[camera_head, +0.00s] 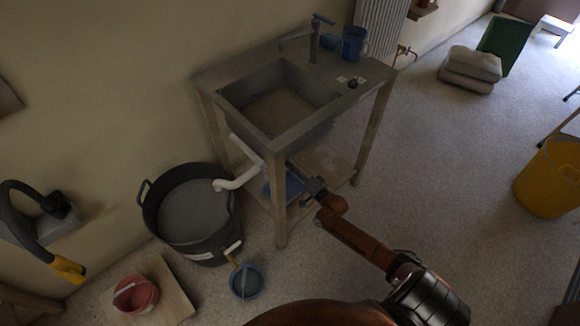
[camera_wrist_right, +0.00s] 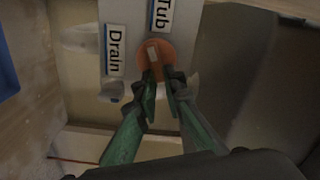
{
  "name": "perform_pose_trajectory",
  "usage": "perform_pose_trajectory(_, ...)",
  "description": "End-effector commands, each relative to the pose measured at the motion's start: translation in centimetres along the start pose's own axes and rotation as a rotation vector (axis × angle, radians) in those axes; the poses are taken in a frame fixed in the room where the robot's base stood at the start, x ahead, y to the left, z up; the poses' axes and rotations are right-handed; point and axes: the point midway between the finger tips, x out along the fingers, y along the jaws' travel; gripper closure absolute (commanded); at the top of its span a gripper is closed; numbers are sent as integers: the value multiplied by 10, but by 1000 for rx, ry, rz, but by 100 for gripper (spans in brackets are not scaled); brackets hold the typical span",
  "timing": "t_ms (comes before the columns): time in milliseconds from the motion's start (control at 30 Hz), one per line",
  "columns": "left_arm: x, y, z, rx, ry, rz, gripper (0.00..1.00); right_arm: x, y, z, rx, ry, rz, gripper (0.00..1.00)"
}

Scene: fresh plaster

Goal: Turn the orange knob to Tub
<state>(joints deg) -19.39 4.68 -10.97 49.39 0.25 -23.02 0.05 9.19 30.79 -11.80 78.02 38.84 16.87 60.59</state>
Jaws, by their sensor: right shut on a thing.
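The orange knob (camera_wrist_right: 155,58) is in the right wrist view, on a pale plate with a "Tub" label (camera_wrist_right: 160,16) above it and a "Drain" label (camera_wrist_right: 115,50) to its left. A pale mark shows on the knob's face; I cannot tell exactly which label it points to. My right gripper (camera_wrist_right: 161,88) is shut on the knob, its green-backed fingers coming from below. In the head view my right gripper (camera_head: 308,185) is under the front of the grey sink (camera_head: 275,95), and the knob is hidden. My left gripper is not in view.
A white pipe (camera_head: 240,180) runs from under the sink to the black tub (camera_head: 152,215). A red bucket (camera_head: 135,295) and a blue-grey bucket (camera_head: 246,283) stand in front. A yellow bucket (camera_head: 548,180) stands at the right. The floor between is clear.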

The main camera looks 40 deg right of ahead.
Motion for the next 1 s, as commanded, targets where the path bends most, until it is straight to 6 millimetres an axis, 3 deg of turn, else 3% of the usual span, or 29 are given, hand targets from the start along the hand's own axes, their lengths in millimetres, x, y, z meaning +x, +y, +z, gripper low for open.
perform_pose_trajectory(500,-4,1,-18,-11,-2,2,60,0,8,1,337,0,2,100)
perform_pose_trajectory(1000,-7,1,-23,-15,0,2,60,0,8,1,403,1,2,100)
